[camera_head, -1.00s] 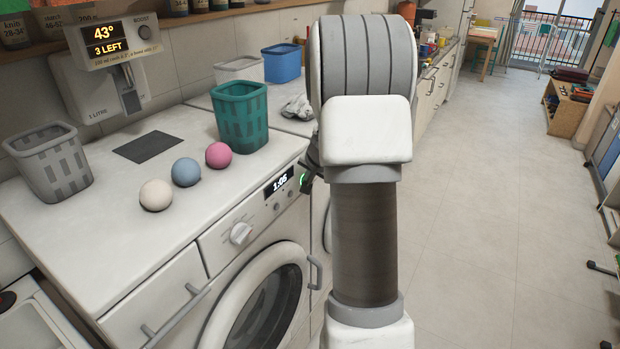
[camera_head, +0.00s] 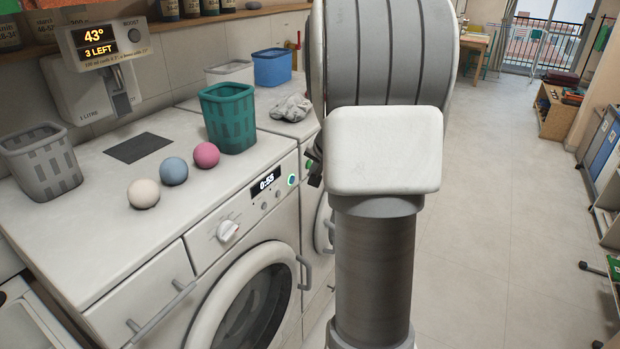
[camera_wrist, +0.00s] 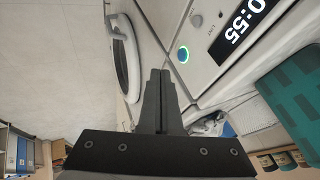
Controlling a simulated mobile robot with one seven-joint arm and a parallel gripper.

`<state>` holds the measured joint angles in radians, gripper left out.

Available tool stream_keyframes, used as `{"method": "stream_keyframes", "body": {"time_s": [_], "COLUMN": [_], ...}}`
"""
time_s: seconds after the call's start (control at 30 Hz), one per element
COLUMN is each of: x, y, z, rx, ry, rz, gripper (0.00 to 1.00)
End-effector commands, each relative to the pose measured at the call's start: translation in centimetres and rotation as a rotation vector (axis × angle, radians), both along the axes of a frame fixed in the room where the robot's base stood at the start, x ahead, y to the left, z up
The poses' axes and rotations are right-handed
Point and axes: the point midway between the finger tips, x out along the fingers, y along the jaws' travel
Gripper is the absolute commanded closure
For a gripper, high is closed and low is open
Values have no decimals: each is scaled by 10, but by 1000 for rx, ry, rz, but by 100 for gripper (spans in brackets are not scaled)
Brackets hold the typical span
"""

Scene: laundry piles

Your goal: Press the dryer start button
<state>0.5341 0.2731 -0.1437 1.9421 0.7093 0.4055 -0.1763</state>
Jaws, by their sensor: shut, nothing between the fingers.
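The white front-loading machine (camera_head: 215,262) stands at the left, with a round door, a dial (camera_head: 228,231) and a display (camera_head: 265,181) reading 0:55. A round button with a lit green-blue ring (camera_head: 292,180) sits right of the display. The button also shows in the wrist view (camera_wrist: 183,54), beside the display (camera_wrist: 238,28). My gripper (camera_wrist: 160,73) is shut and empty, its dark fingertips apart from the button in that picture; depth is hard to judge. In the head view my gripper (camera_head: 314,166) is mostly hidden behind my arm.
On the machine top are a grey basket (camera_head: 42,165), several balls including a pink one (camera_head: 206,155), and a teal basket (camera_head: 229,118). A second machine (camera_head: 318,215) stands beyond, with a grey cloth (camera_head: 291,108) on top.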

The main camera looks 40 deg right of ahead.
Motion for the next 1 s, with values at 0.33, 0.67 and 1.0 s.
{"method": "stream_keyframes", "body": {"time_s": [0.33, 0.67, 1.0], "x": [-17, -18, -17], "y": [5, 5, 5], "z": [23, 23, 23], "rx": [0, 1, 1], "ry": [1, 1, 1], "rz": [1, 0, 0], "gripper": [100, 100, 100]}}
